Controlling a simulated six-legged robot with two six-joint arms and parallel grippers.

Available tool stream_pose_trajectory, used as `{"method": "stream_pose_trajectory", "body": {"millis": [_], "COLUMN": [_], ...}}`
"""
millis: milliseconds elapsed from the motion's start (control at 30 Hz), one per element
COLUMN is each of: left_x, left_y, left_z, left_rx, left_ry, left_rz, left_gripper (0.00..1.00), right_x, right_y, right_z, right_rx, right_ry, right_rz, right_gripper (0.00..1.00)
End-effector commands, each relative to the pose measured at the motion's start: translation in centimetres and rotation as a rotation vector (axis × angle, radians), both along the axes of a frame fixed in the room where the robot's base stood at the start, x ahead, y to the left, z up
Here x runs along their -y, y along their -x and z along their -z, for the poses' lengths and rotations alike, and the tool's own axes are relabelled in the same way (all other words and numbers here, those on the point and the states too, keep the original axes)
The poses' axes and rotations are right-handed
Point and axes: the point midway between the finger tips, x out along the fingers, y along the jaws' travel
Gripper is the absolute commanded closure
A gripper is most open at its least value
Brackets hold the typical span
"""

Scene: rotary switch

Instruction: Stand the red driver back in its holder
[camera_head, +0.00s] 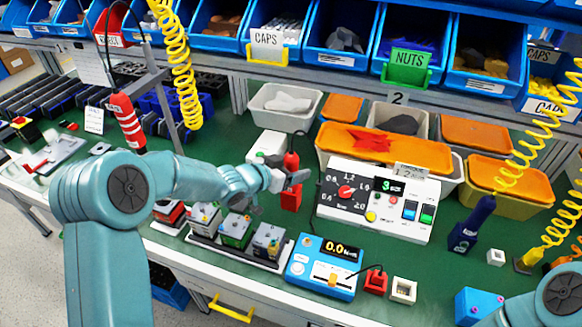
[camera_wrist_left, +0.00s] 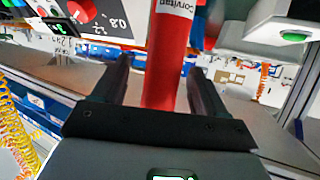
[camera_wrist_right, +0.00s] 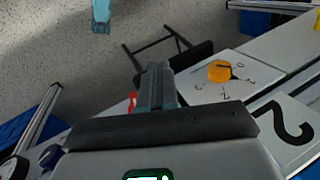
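The red driver (camera_head: 291,160) is upright near the middle of the bench in the head view. A red block-like holder (camera_head: 291,198) shows directly below it; my gripper hides where the two meet, so I cannot tell how deep it sits. My left gripper (camera_head: 292,178) is at the driver. In the left wrist view, the driver's red body (camera_wrist_left: 163,75) stands between the spread fingers (camera_wrist_left: 158,90), with a gap at its left side. My right gripper (camera_wrist_right: 155,88) has its fingers together with nothing visible between them. In the head view only part of my right arm shows.
A white control panel (camera_head: 375,202) stands just right of the driver. A blue meter (camera_head: 322,268) and a tray of small units (camera_head: 235,240) are in front. A dark blue driver (camera_head: 478,215) stands at right. Another red tool (camera_head: 127,122) hangs at left. An orange knob (camera_wrist_right: 219,71) shows in the right wrist view.

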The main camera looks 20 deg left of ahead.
Motion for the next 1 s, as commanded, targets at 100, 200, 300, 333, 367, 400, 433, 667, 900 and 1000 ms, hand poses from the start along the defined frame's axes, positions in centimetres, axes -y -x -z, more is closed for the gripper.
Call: {"method": "stream_pose_trajectory", "body": {"millis": [100, 200, 300, 333, 367, 400, 433, 667, 900, 1000], "left_x": [0.0, -0.1, -0.6, -0.8, -1.0, -1.4, -1.8, -4.4, -6.3, -6.6], "left_y": [0.1, 0.2, 1.0, 1.4, 1.9, 2.7, 3.3, 8.5, 12.3, 13.1], "left_z": [0.2, 0.1, -0.4, -0.6, -0.8, -1.2, -1.5, -4.0, -5.8, -6.1], "left_rx": [-0.004, -0.003, -0.001, -0.001, -0.001, -0.001, 0.001, 0.000, 0.001, 0.000], "left_ry": [-0.001, -0.001, 0.000, 0.000, 0.000, 0.000, -0.001, -0.001, 0.000, -0.001], "left_rz": [0.001, 0.000, -0.001, -0.002, -0.002, -0.002, -0.004, -0.005, -0.003, -0.002], "left_gripper": [0.28, 0.28, 0.28, 0.28, 0.28, 0.28, 0.28, 0.28, 0.28, 0.28], "right_x": [0.0, 0.0, 0.0, 0.0, 0.0, 0.0, 0.0, 0.0, 0.0, 0.0], "right_y": [0.0, 0.0, 0.0, 0.0, 0.0, 0.0, 0.0, 0.0, 0.0, 0.0], "right_z": [0.0, 0.0, 0.1, 0.2, 0.2, 0.3, 0.3, 0.0, -0.5, -0.6], "right_rx": [0.000, 0.000, 0.000, 0.000, 0.000, 0.000, 0.000, 0.000, 0.000, 0.000], "right_ry": [0.000, 0.000, 0.000, 0.000, 0.000, 0.000, 0.000, 0.000, 0.000, 0.000], "right_rz": [0.000, 0.000, 0.000, 0.000, 0.000, 0.000, 0.000, 0.000, 0.000, 0.000], "right_gripper": [1.00, 1.00, 1.00, 1.00, 1.00, 1.00, 1.00, 1.00, 1.00, 1.00]}}
